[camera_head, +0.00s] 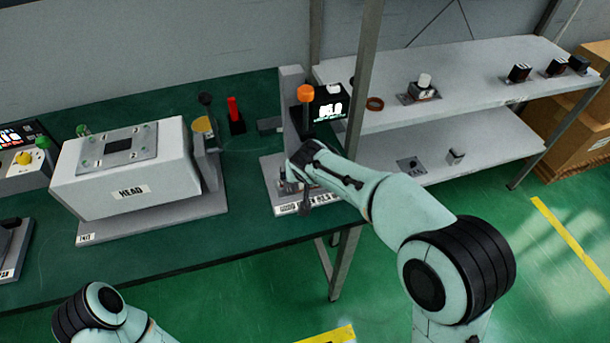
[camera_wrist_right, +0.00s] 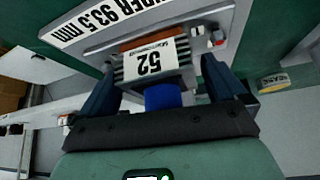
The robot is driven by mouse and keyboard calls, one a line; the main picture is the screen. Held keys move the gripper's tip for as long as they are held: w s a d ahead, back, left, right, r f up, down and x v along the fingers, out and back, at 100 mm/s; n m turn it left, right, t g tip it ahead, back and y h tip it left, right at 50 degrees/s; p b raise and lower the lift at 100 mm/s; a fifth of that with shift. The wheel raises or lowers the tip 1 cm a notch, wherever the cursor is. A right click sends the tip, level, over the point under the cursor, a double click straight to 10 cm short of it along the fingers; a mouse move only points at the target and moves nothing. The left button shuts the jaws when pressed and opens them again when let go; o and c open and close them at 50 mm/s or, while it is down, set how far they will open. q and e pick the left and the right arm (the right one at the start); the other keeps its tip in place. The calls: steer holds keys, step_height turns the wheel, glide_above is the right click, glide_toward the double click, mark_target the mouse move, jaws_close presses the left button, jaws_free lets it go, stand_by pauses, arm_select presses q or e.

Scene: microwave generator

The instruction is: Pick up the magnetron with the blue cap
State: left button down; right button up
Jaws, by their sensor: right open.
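The magnetron (camera_wrist_right: 150,62) shows in the right wrist view, with a white label marked 52, metal fins and a coppery band. Its blue cap (camera_wrist_right: 162,97) points toward my right gripper (camera_wrist_right: 158,84). The gripper's two dark fingers are open, one on each side of the magnetron. I cannot tell whether either finger touches it. The magnetron rests on the grey gauge base, whose label reads 93.5 mm. In the head view my right gripper (camera_head: 299,167) reaches down over this base and largely hides the magnetron. My left arm shows at the bottom left, with its gripper out of view.
The gauge base (camera_head: 290,208) stands at the green bench's (camera_head: 150,252) right end, with an upright column and orange knob (camera_head: 306,92) behind my gripper. A white HEAD block (camera_head: 130,190) stands left. A shelf (camera_head: 455,90) holding several parts stands right, behind a metal post (camera_head: 362,75).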

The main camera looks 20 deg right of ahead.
steer(key=c, duration=1.5)
steer(key=shift+r, duration=0.15)
jaws_close()
steer(key=shift+r, duration=0.15)
